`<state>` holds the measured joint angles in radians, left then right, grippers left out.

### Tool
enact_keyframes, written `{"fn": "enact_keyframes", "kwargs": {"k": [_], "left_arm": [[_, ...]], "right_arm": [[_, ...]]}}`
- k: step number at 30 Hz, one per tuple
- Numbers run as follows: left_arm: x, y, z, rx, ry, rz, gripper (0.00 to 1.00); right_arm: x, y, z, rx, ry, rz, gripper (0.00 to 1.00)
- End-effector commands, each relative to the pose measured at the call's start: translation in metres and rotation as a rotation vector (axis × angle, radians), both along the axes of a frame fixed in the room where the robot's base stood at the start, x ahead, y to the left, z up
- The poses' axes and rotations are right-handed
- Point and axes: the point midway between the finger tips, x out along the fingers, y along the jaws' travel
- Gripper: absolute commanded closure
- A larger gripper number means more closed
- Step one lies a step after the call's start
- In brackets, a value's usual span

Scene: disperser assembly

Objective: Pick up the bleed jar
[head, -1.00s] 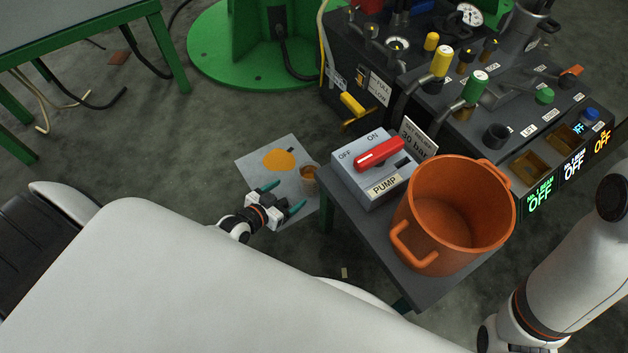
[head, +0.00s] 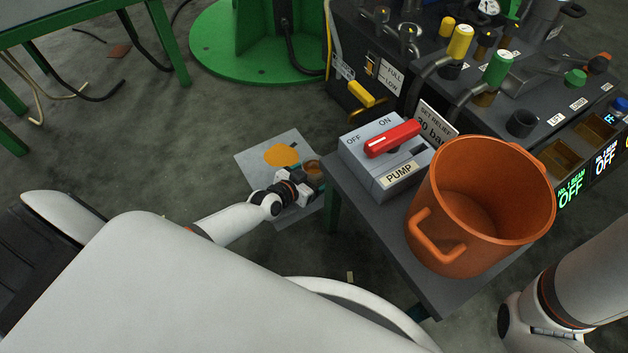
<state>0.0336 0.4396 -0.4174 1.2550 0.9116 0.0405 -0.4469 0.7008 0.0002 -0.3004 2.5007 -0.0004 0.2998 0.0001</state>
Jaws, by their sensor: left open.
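The bleed jar (head: 313,166), a small glass jar with brownish contents, stands on a pale sheet on the floor. Only its upper part shows in the head view; the rest is hidden behind my left gripper. My left gripper (head: 312,182) is open, right at the jar, with its fingers low around or beside it. I cannot tell whether the fingers touch the glass. My right gripper is out of view; only part of that arm shows at the lower right.
The pale sheet (head: 254,162) bears an orange patch. A dark table (head: 378,236) just right of the jar holds a grey pump switch box (head: 377,172) and an orange pot (head: 470,225). A control console with levers (head: 430,85) stands behind.

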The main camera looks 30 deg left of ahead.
Motion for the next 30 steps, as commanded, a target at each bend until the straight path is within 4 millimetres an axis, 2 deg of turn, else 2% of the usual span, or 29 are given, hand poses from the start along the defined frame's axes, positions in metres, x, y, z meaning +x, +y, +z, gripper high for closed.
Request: {"fn": "enact_keyframes", "kwargs": {"k": [6, 8, 16, 30], "left_arm": [[0.0009, -0.0003, 0.0006, -0.001, 0.0, 0.0, 0.17], [0.0007, -0.0003, 0.0005, -0.001, 0.001, 0.0, 0.26], [0.0004, -0.0002, 0.0003, -0.001, 0.001, 0.0, 0.69], [0.0006, -0.0003, 0.0089, -0.001, 0.0, 0.0, 0.69]], "right_arm": [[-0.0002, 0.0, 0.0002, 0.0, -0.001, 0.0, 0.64], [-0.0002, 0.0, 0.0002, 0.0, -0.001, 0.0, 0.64], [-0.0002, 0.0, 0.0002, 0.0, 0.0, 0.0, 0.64], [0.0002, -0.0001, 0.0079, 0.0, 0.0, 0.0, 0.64]]}}
